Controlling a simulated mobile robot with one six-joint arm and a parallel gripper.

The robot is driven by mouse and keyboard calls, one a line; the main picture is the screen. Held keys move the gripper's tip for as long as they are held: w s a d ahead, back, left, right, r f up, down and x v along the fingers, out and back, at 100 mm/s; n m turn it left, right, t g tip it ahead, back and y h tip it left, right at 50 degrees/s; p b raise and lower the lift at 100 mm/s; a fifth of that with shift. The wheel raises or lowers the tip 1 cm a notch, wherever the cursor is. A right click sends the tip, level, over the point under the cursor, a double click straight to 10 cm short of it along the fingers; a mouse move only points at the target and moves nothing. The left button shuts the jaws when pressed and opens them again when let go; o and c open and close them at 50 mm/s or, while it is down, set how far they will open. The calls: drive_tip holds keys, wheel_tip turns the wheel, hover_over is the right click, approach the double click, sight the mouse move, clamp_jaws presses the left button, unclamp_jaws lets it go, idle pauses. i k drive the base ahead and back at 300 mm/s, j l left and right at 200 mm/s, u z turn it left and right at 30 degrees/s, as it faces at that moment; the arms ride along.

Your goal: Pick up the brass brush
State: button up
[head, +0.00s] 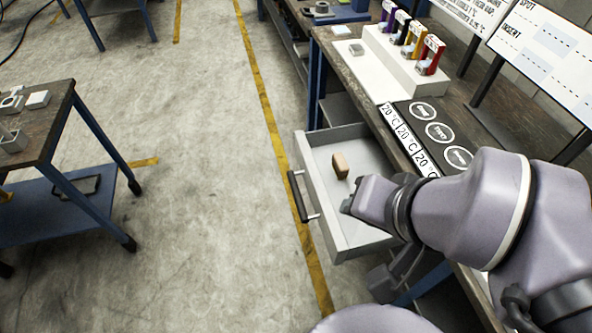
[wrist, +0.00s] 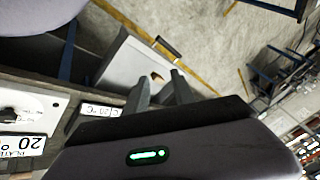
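A small brown block-like thing (head: 340,166), which I take to be the brass brush, lies in the open grey drawer (head: 355,238). Its bristles cannot be made out. It also shows in the wrist view as a small brown patch (wrist: 157,77) beyond and between my fingertips. My gripper (head: 349,206) is over the drawer, on the near side of the block and apart from it. In the wrist view the two fingers of my gripper (wrist: 160,82) are spread with nothing between them. Part of the drawer is hidden behind my arm.
The drawer has a dark bar handle (head: 298,196) on its front. Above it is the workbench with a black panel of round markings (head: 440,132) and a white stand (head: 385,62) with several coloured items. A second table (head: 45,115) stands at left. Open floor lies between.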

sight(340, 166)
drive_tip(key=i+j+z, duration=0.3)
drive_tip(key=j, duration=0.35)
drive_tip(key=i+j+z, duration=0.15)
drive_tip(key=j, duration=0.25)
drive_tip(key=i+j+z, duration=0.15)
drive_tip(key=j, duration=0.25)
drive_tip(key=i+j+z, duration=0.15)
drive_tip(key=j, duration=0.25)
drive_tip(key=i+j+z, duration=0.1)
drive_tip(key=i+j, duration=0.15)
drive_tip(key=i, duration=0.05)
